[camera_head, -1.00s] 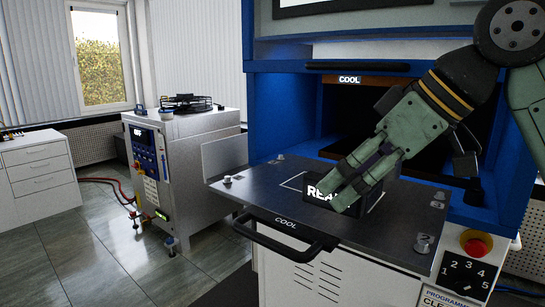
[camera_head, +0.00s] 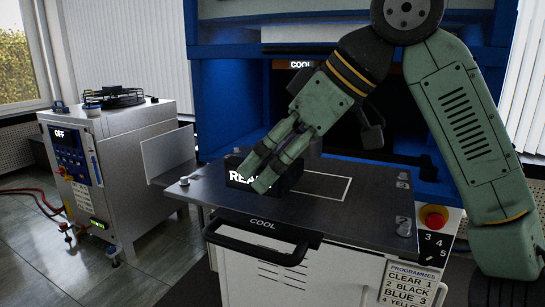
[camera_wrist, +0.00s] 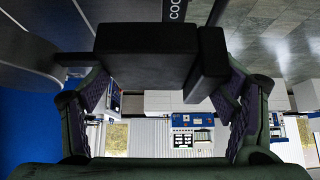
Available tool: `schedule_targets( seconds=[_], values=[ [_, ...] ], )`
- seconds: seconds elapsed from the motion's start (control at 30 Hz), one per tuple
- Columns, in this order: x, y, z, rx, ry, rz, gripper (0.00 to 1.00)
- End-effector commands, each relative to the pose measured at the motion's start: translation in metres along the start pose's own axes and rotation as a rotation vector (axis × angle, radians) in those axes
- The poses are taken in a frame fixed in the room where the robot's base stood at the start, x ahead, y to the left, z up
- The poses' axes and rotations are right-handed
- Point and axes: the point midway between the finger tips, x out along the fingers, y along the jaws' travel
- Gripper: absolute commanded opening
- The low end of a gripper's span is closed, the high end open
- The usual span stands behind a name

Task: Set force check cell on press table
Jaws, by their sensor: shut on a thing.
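The force check cell (camera_head: 236,177) is a black block with a white lit word starting "REA", partly covered by my fingers. My gripper (camera_head: 268,166) is shut on it from above. In the wrist view the dark block (camera_wrist: 145,55) sits between my fingers. The press table (camera_head: 360,218) is a dark plate pulled out of the blue press, with a white outlined rectangle on it. The cell is over the left part of the plate and hides the outline's left side. I cannot tell whether it touches the plate or hangs just above it.
A black handle marked COOL (camera_head: 255,245) runs along the table's front. Metal knobs (camera_head: 404,228) stand at its corners. A red stop button (camera_head: 433,217) is at right. A grey machine (camera_head: 130,160) marked OFF stands at left. The plate's right part is clear.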

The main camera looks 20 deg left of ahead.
Motion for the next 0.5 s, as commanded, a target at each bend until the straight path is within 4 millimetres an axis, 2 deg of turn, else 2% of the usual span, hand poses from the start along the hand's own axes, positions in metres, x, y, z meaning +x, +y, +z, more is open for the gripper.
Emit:
schedule_targets(
  seconds=[0.2, 0.5],
  values=[
    [-0.002, -0.001, 0.0, -0.007, 0.003, 0.007, 0.46],
    [0.013, 0.0, 0.013, -0.005, 0.001, 0.006, 0.46]
  ],
)
